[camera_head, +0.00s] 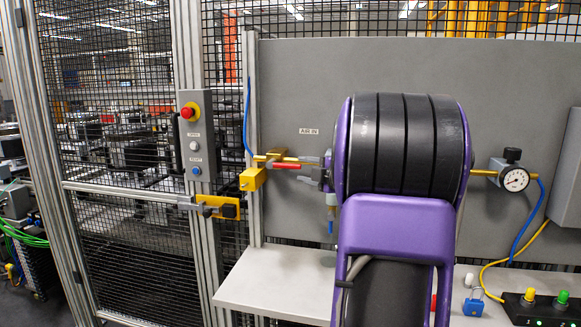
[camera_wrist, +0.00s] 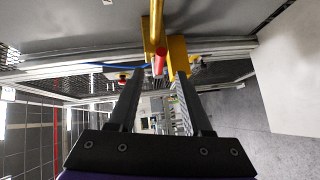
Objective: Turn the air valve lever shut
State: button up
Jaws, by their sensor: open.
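The red air valve lever (camera_head: 287,166) lies roughly level, along the brass pipe (camera_head: 275,157) under the "AIR IN" label. In the wrist view the lever (camera_wrist: 160,62) shows its rounded end facing me. My gripper (camera_head: 306,170) is just right of the lever, its fingers pointing left at it. The fingers are open, and in the wrist view the lever shows in the gap between the fingertips (camera_wrist: 158,77). I see no finger closed on it. Contact cannot be told. My purple arm hides the middle of the panel and part of the pipe.
A yellow block (camera_head: 253,178) sits just below and left of the lever. A control box with a red stop button (camera_head: 190,113) and a gate latch (camera_head: 220,206) are on the left. A pressure gauge (camera_head: 515,179) is right; a pale shelf (camera_head: 275,280) holds a blue padlock (camera_head: 474,305).

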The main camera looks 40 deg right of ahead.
aim_at(292, 167)
jog(key=w, duration=0.5)
jog(key=w+f, duration=0.1)
jog(key=w, duration=0.1)
jog(key=shift+w+d, duration=0.2)
jog(key=shift+d, duration=0.05)
grip_shut()
dwell(1.1)
